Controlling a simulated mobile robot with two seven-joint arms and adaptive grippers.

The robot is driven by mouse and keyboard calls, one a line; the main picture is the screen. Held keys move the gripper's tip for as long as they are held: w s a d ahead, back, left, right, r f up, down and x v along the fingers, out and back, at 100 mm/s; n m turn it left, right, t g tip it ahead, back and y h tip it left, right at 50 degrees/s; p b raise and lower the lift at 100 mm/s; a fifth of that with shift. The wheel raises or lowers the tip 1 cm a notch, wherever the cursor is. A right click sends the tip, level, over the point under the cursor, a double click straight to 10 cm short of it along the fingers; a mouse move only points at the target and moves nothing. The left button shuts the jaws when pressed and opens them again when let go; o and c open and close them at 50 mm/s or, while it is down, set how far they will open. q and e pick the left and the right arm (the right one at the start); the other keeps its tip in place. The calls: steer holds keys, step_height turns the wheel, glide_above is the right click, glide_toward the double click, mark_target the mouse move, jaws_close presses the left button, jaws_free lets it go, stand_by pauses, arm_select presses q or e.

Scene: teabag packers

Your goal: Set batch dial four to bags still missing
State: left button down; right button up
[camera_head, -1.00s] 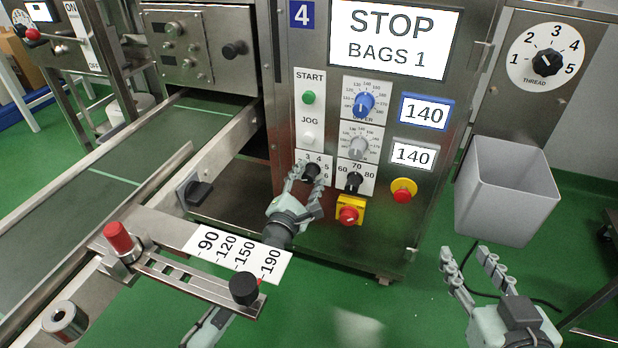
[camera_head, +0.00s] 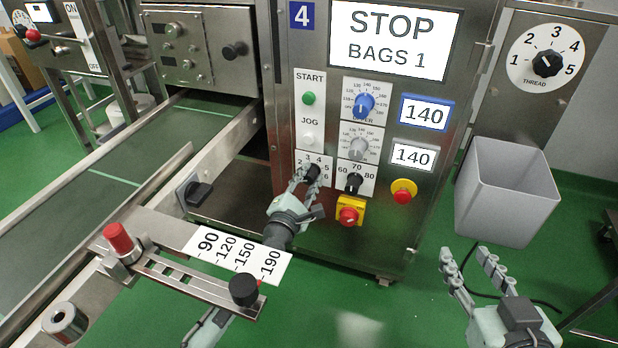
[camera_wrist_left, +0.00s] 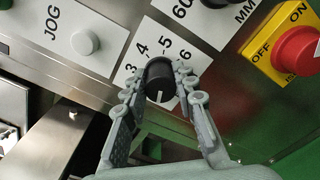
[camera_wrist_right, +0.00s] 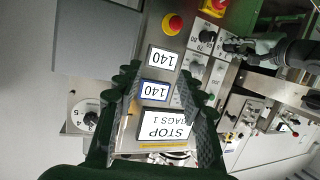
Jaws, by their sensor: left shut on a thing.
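The black batch dial (camera_head: 312,172) sits on a white scale plate under the JOG button on machine 4. My left gripper (camera_head: 306,180) is shut on it from below. In the left wrist view the dial (camera_wrist_left: 160,76) stands between the two fingers, with 3, 4, 5 and 6 visible around it. A white mark shows on the knob's near face, toward the bottom of that view; which number it stands for I cannot tell. The machine's screen (camera_head: 391,40) reads STOP, BAGS 1. My right gripper (camera_head: 480,256) is open and empty below the grey bin.
Blue (camera_head: 364,104), grey (camera_head: 359,147) and black (camera_head: 353,183) knobs sit right of the dial. A red stop knob on yellow (camera_head: 348,215) is close to my left gripper. A grey bin (camera_head: 505,195) hangs at right, below the thread dial (camera_head: 547,63). A conveyor runs at left.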

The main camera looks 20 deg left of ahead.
arm_select(q)
steer(key=m+p, duration=0.2)
steer(key=m, duration=0.5)
steer(key=m+p, duration=0.2)
steer(key=m, duration=0.5)
steer(key=shift+f, duration=0.1)
steer(key=shift+m+p, duration=0.4)
steer(key=shift+f+m+p, duration=0.1)
steer(key=shift+m+p, duration=0.3)
steer(key=shift+m, duration=0.9)
arm_select(e)
steer(key=s+d+f+m+g+h, duration=0.1)
steer(key=s+d+f+g+h, duration=0.4)
steer(key=s+d+f+g, duration=0.5)
steer(key=shift+s+d+f+m+g, duration=0.4)
steer(key=shift+s+d+f, duration=1.1)
steer(key=shift+d+f, duration=0.9)
steer(key=shift+a+f, duration=0.15)
steer(key=shift+f, duration=0.05)
arm_select(q)
steer(key=c, duration=1.2)
jaws_free()
arm_select(e)
steer(key=shift+r, duration=0.1)
